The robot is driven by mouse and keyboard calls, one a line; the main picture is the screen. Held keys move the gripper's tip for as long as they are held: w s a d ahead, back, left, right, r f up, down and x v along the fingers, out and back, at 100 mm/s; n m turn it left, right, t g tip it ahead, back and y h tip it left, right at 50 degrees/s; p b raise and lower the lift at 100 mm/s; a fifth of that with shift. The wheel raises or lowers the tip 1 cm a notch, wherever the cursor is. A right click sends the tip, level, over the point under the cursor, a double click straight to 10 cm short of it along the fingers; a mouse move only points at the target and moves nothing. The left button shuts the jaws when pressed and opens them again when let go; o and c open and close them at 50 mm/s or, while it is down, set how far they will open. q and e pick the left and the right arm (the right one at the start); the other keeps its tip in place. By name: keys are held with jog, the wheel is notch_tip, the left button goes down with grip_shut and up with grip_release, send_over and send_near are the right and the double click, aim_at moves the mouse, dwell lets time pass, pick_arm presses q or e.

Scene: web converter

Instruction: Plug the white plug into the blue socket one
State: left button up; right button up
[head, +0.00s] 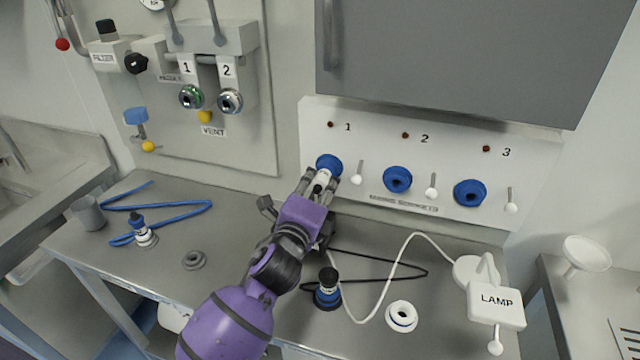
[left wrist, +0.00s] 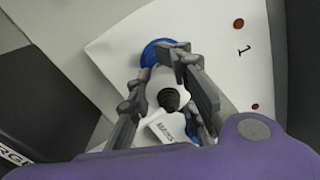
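The blue socket one (head: 328,162) is the leftmost on the white wall panel, below the number 1. My left gripper (head: 321,184) is in front of it, its fingers on both sides of the white plug (head: 322,180). In the left wrist view, the white plug (left wrist: 156,88) with its black rear end is between the fingers (left wrist: 163,82), its far end at the blue socket rim (left wrist: 152,50). The fingers appear closed on it. How deep the plug sits is hidden. My right gripper is not in view.
Blue sockets two (head: 397,179) and three (head: 470,192) are to the right, with white-tipped levers between.

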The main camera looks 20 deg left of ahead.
pick_arm(q)
jog(key=o, duration=0.5)
jog(key=shift+w, duration=0.1)
jog(key=shift+o, duration=0.4)
jog(key=s, duration=1.2)
jog(key=shift+a, duration=0.25)
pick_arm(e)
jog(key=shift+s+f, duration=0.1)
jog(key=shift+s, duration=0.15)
pick_arm(q)
jog(key=shift+f, duration=0.1)
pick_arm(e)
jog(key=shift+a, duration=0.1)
